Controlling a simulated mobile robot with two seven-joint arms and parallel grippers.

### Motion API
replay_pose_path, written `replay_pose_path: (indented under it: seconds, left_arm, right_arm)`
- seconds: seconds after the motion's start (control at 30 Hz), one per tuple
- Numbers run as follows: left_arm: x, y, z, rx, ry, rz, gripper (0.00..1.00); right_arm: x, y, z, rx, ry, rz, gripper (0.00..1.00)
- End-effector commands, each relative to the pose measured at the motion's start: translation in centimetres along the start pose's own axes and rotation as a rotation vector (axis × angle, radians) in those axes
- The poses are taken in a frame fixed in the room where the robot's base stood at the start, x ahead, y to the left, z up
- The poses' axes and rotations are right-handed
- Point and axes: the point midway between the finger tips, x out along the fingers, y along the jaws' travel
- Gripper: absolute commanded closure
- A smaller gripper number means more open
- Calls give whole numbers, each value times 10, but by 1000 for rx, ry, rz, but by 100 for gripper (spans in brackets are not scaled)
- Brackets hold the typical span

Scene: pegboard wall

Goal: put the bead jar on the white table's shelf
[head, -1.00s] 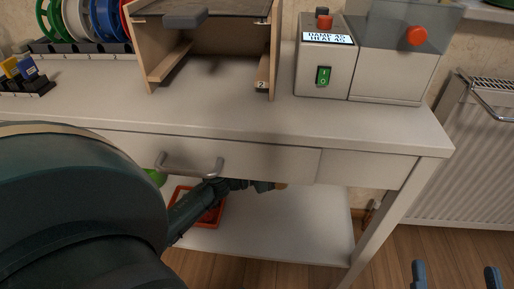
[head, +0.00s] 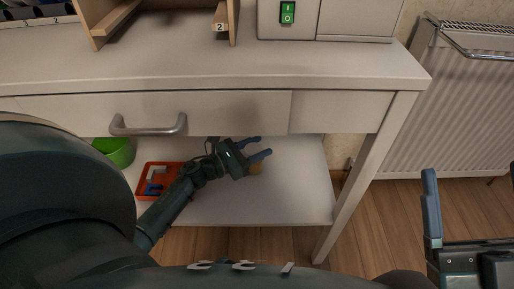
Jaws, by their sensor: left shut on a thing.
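The white table's lower shelf (head: 300,190) shows below the drawer in the head view. My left gripper (head: 263,147) reaches in over this shelf, under the tabletop. A small amber-orange part, which I take for the bead jar (head: 257,168), shows at its fingers. The gripper is shut on it and hides most of it. I cannot tell whether the jar touches the shelf. My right gripper (head: 472,178) is at the lower right, in front of the floor and radiator, with its fingers wide apart and nothing between them.
A red-orange tray (head: 141,183) with blue and white items and a green container (head: 118,152) stand on the shelf's left part. The drawer (head: 220,110) with its grey handle (head: 148,130) hangs above. The table's right leg (head: 360,175) bounds the shelf, whose right part is bare.

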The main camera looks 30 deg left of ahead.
Motion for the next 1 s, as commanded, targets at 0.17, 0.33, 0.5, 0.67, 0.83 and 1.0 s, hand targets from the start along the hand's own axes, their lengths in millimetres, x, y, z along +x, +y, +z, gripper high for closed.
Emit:
replay_pose_path:
  seconds: [0.17,0.33,0.5,0.67,0.83,1.0]
  left_arm:
    - [0,0,-2,0,1,0,51]
    - [0,0,-2,0,1,0,37]
    - [0,0,-2,0,1,0,35]
    - [0,0,1,0,1,0,35]
    - [-22,0,1,-2,5,0,35]
    - [-60,0,1,-2,6,0,35]
  right_arm:
    - [2,1,-4,-17,27,-3,22]
    - [2,1,-4,-16,26,-3,22]
    - [2,1,-4,-16,25,-3,22]
    - [4,2,-6,-14,23,-3,22]
    - [1,1,-1,14,-24,1,22]
    - [-3,-3,8,57,-96,7,22]
